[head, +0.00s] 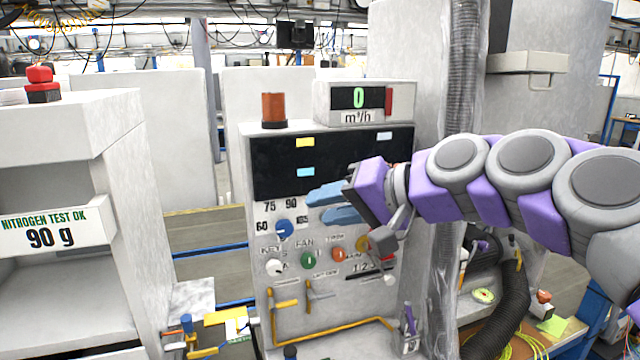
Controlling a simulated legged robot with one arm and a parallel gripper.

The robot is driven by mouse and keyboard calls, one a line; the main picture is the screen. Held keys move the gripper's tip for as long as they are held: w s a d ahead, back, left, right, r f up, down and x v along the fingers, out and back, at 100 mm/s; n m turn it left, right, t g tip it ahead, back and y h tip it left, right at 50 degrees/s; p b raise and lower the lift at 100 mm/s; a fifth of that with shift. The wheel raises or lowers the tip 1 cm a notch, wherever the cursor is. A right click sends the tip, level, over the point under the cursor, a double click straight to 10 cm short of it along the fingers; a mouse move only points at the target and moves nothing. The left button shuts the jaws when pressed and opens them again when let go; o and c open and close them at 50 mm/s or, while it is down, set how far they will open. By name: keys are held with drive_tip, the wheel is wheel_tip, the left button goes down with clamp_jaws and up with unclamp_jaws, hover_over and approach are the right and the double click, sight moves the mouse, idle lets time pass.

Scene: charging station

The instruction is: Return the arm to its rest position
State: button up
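My arm reaches in from the right in the head view, with purple and grey links. My gripper (322,204) has two blue fingers pointing left, with a narrow gap between them and nothing seen in it. It is in front of the charging station's control panel (262,255), just below the dark display strip (275,165). I cannot tell how far it is from the panel face. The blue knob (284,229), green knob (309,260) and orange knob (339,254) show below the gripper.
An orange beacon (274,108) and a flow meter reading 0 (360,98) stand on top of the station. A white cabinet (115,190) is at left. A ribbed grey hose (463,70) rises behind my arm. Yellow pipes (340,324) run low on the panel.

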drive_tip(key=s+f+n+g+h, duration=0.1)
drive_tip(key=s+f+g+h, duration=0.15)
drive_tip(key=s+f, duration=0.6)
drive_tip(key=s+f+n+g+h, duration=0.1)
drive_tip(key=s+f+g+h, duration=0.3)
drive_tip(key=f, duration=0.7)
drive_tip(key=s+d+f+g+h, duration=0.1)
drive_tip(key=s+d+f+h, duration=0.1)
drive_tip(key=s+d+f, duration=0.3)
drive_tip(key=s+d+f+m+g+h, duration=0.1)
drive_tip(key=s+d+f, duration=0.5)
drive_tip(key=s, duration=0.7)
drive_tip(key=shift+d+f+h, duration=0.3)
drive_tip(key=shift+f+h, duration=0.45)
drive_tip(key=shift+f, duration=0.6)
drive_tip(key=shift+s+d+g, duration=0.1)
drive_tip(key=shift+d+g, duration=0.1)
drive_tip(key=shift+g, duration=0.05)
drive_tip(key=shift+a, duration=0.1)
